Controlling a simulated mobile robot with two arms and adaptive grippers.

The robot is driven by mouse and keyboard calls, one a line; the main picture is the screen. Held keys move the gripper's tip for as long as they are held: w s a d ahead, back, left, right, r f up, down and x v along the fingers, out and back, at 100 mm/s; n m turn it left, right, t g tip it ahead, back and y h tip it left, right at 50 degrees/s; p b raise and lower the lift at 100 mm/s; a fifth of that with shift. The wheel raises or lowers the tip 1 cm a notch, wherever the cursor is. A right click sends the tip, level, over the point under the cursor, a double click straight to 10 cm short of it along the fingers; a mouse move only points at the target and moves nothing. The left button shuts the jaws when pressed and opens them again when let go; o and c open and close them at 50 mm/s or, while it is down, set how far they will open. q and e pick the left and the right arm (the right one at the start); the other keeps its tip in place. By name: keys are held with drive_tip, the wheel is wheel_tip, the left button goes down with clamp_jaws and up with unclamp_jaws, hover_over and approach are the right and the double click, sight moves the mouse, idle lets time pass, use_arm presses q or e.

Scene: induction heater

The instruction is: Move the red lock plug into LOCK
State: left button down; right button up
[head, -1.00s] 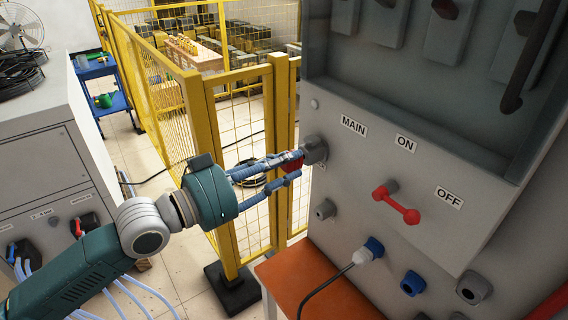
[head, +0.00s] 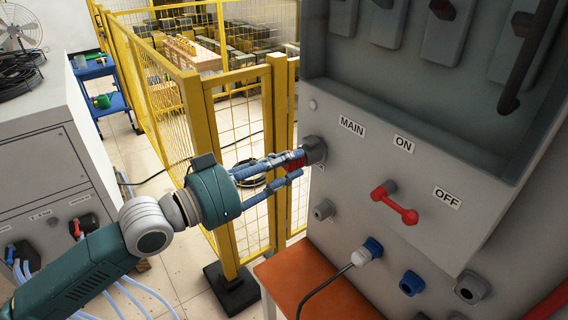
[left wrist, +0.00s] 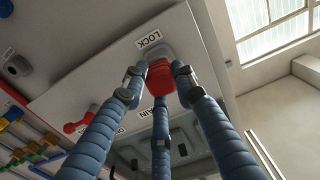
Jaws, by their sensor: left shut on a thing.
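The red lock plug (head: 294,159) is between the fingers of my left gripper (head: 293,167), which is shut on it. In the head view the plug is right at the mouth of a round grey socket (head: 315,149) on the panel's left edge, left of the MAIN label. In the left wrist view the plug (left wrist: 160,78) lies between my three blue fingers, in front of the grey socket (left wrist: 158,52) by the LOCK label (left wrist: 149,39). I cannot tell how deep it sits in the socket. My right gripper is not in view.
A red switch handle (head: 397,204) stands out from the panel between ON and OFF. Below are a white plug with a black cable (head: 361,258) and a blue socket (head: 412,283). A yellow mesh fence (head: 232,150) stands behind my gripper. An orange-brown surface (head: 300,278) lies below.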

use_arm(q)
drive_tip(key=shift+w+d, duration=0.1)
drive_tip(key=shift+d, duration=0.05)
drive_tip(key=c, duration=1.3)
unclamp_jaws()
